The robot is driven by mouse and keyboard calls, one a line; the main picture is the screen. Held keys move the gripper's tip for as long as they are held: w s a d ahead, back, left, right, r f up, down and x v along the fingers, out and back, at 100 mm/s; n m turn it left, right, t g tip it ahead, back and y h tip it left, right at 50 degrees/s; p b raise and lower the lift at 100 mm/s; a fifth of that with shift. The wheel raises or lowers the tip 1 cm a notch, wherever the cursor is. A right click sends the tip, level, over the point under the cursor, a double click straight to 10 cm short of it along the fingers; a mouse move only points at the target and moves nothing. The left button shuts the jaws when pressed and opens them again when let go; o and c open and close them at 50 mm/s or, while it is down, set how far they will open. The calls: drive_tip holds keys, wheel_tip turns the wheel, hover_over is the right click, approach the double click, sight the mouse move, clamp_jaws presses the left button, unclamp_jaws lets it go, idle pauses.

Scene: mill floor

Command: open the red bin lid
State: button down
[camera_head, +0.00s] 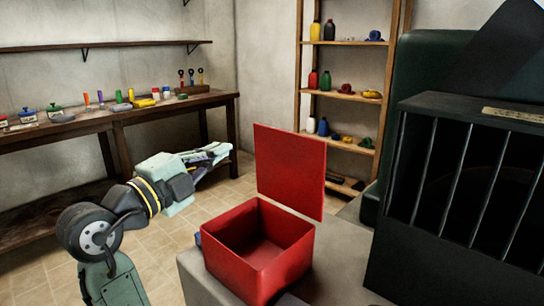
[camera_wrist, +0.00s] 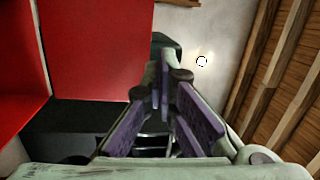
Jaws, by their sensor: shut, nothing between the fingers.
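The red bin (camera_head: 272,269) stands on a grey surface in the head view, its inside visible and empty. Its red lid (camera_head: 289,170) stands raised, roughly upright, above the bin's back right side. My gripper (camera_head: 222,153) is left of the lid, with its fingers pointing toward it; a gap shows between them in this view. In the wrist view my gripper (camera_wrist: 162,85) has its purple-padded fingers shut and empty. Red panels (camera_wrist: 95,50) fill the left of that view beside the fingers.
A black barred cage-like box (camera_head: 470,190) stands close to the right of the bin. A wooden workbench (camera_head: 75,130) with small tools runs along the left wall. A wooden shelf (camera_head: 345,97) with bottles stands behind the lid. The tiled floor (camera_head: 160,250) at left is clear.

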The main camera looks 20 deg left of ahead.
wheel_tip(320, 180, down, 2)
drive_tip(key=d+m+g+h, duration=0.2)
drive_tip(key=m, duration=0.1)
drive_tip(key=p, duration=0.4)
approach(284, 141)
drive_tip(key=x, duration=0.5)
drive_tip(key=shift+w+d, duration=0.25)
drive_tip(key=shift+w, duration=0.05)
drive_tip(key=shift+w+d, duration=0.2)
drive_tip(key=shift+w, duration=0.45)
